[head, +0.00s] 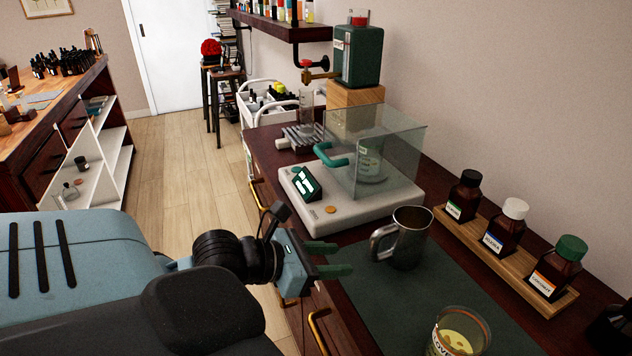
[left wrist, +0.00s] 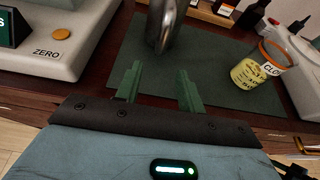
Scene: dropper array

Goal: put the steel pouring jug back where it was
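The steel pouring jug (head: 408,238) stands upright on the back left part of the dark green mat (head: 440,290), its handle toward the left. It also shows at the top of the left wrist view (left wrist: 166,25). My left gripper (head: 332,259) is open and empty at the front edge of the counter, left of the jug and apart from it. In the left wrist view its two green fingers (left wrist: 157,88) are spread, with the jug ahead of them. My right gripper is not in view.
A scale with a glass cover (head: 318,217) stands behind the mat. A glass beaker with yellow contents (head: 461,335) is on the mat's near part. Capped brown bottles stand on a wooden board (head: 488,246) at the right. Some mat between beaker and jug is bare.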

